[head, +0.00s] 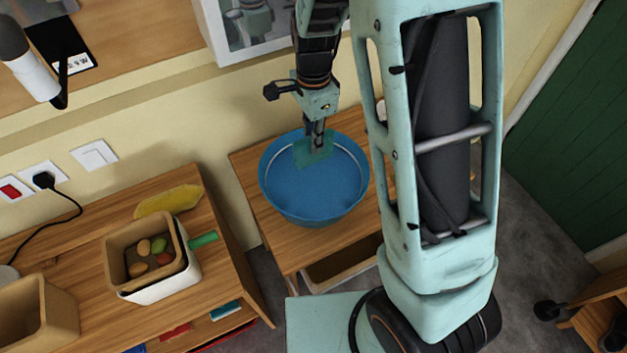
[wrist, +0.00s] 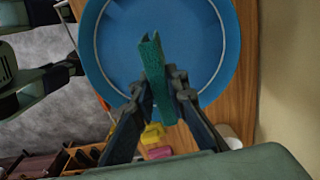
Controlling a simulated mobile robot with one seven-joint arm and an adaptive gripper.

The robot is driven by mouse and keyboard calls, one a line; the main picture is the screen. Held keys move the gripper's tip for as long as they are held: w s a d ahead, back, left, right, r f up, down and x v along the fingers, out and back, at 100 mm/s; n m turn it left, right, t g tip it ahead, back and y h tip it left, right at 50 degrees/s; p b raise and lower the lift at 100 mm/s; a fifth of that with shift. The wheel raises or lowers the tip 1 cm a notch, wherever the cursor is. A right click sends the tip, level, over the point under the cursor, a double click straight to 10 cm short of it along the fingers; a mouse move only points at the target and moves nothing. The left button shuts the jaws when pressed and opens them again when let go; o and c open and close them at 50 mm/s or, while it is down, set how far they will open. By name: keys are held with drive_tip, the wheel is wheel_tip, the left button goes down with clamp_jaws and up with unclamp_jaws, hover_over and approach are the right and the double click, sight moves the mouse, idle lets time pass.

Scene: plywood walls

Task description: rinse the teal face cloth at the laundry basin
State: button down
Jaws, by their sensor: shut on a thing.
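A round blue basin (head: 313,205) stands on a small wooden table beside the wall. It also fills the upper middle of the wrist view (wrist: 112,50). My gripper (head: 317,135) points down over the far side of the basin. It is shut on the teal face cloth (head: 313,155). In the wrist view, my gripper (wrist: 160,97) has its fingers on both sides of the folded cloth (wrist: 154,70). The cloth hangs within the basin's outline. I cannot tell whether it touches the water or the basin floor.
A wooden table (head: 262,190) bears the basin. To the left, a wooden cabinet (head: 80,270) holds a bin (head: 170,292) with several coloured items, a yellow cloth (head: 168,201) and a tan box (head: 38,310). Grey floor shows right.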

drive_tip(key=shift+r, duration=2.55)
drive_tip(key=shift+f, duration=0.1)
wheel_tip(320, 180, down, 3)
drive_tip(key=b, duration=0.3)
drive_tip(key=d+n, duration=0.1)
drive_tip(key=d+f+n, duration=0.1)
drive_tip(key=n, duration=0.1)
drive_tip(key=shift+d, duration=0.15)
drive_tip(key=d+f+n, duration=0.2)
drive_tip(key=d+n, duration=0.5)
drive_tip(key=n, duration=0.3)
drive_tip(key=shift+f+b, duration=0.3)
drive_tip(key=shift+f, duration=0.05)
